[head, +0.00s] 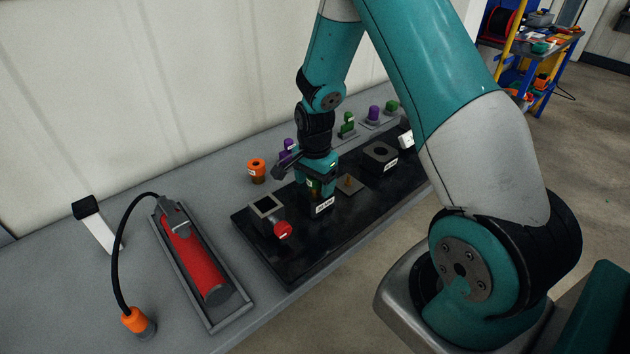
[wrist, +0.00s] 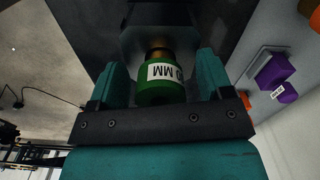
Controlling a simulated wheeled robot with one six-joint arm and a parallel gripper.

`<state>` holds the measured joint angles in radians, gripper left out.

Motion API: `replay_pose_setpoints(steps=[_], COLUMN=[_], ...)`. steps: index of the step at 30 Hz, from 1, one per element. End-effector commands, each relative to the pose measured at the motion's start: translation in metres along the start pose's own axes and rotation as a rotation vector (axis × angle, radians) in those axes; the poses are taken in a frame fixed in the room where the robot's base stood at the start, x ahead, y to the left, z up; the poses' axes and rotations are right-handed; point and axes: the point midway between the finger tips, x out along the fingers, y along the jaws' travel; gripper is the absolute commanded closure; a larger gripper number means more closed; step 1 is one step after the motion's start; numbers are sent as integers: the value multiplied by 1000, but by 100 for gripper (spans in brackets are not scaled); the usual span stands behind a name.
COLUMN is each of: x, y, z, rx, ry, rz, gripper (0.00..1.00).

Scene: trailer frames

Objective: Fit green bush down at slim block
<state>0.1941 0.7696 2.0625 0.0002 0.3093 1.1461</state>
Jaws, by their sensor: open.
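The green bush (wrist: 160,94), with a white label, sits between the two fingers of my gripper (wrist: 163,72) in the wrist view. The fingers are open, one on each side of it. A brass-coloured peg (wrist: 158,53) shows at the bush's far end, against a dark block face (wrist: 150,36). In the head view my gripper (head: 315,190) points down over a small dark labelled block (head: 323,208) on the black board. The bush is mostly hidden there by the fingers. I cannot tell how far the bush sits down on the peg.
The black board (head: 285,262) also bears a square socket block with a red knob (head: 282,230), a flat plate with a brass peg (head: 349,184) and a round-holed block (head: 380,153). An orange cylinder (head: 257,170) and purple pieces stand behind. A red cylinder lies in a tray (head: 237,312) at left.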

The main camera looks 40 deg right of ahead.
Motion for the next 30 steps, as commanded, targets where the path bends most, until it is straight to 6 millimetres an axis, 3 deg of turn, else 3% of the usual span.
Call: replay_pose_setpoints(steps=[5, 8, 21, 30], x=[-6, -19, -128, -170], y=[0, -1, -1, 0], z=[0, 0, -1, -1], rx=[0, 0, 0, 0], ry=[0, 2, 3, 1], rz=[-1, -4, -6, -2], gripper=[27, 27, 27, 27])
